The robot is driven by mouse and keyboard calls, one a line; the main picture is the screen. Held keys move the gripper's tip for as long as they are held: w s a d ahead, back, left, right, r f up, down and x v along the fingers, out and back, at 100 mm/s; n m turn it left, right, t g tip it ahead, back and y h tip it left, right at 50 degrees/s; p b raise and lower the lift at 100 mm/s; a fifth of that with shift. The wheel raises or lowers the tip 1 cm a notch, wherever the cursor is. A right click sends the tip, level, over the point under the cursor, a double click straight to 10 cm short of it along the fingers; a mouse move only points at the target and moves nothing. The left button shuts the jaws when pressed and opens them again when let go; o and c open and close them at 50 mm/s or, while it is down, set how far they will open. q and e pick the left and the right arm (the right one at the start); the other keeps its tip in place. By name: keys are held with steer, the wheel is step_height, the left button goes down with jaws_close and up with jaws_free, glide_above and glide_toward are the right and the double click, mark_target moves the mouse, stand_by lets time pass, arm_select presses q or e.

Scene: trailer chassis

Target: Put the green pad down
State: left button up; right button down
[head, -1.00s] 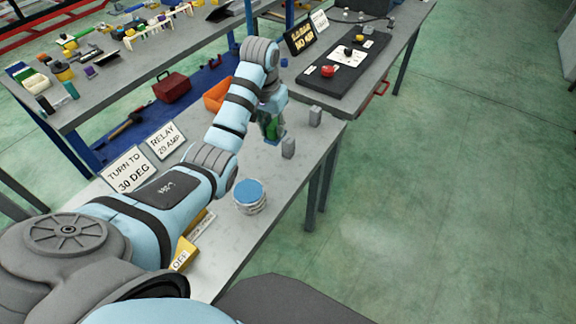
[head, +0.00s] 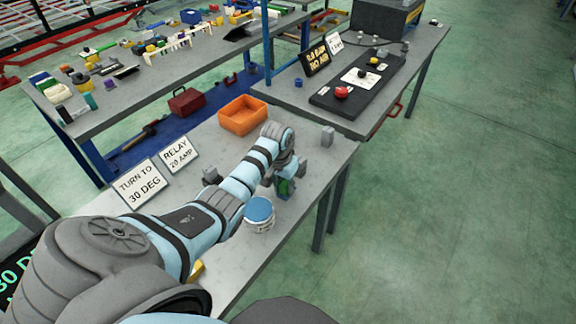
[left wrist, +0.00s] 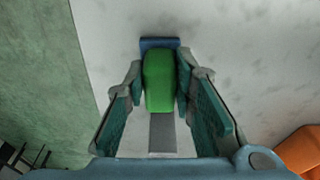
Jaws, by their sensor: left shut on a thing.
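The green pad (left wrist: 159,80) is between the two fingers of my left gripper (left wrist: 158,85) in the left wrist view. My left gripper is shut on it. A blue piece (left wrist: 160,43) shows at the pad's far end and a grey strip (left wrist: 162,133) at its near end. In the head view my left gripper (head: 284,180) is low over the grey table (head: 310,195), with the green pad (head: 286,187) partly hidden by the fingers. I cannot tell whether the pad touches the table. My right gripper is not in view.
A round blue-topped container (head: 259,213) stands just left of and nearer than my left gripper. Small grey blocks (head: 327,136) stand beyond it. An orange bin (head: 243,115) is at the back. Signs (head: 180,154) stand to the left. The table's right edge is close.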

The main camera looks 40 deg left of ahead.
mark_target(282, 196)
arm_select(q)
steer(key=o, duration=1)
steer(key=shift+o, duration=0.2)
step_height(282, 196, up, 14)
steer(key=s, duration=0.1)
steer(key=shift+s+r, duration=0.15)
steer(key=shift+s, duration=0.15)
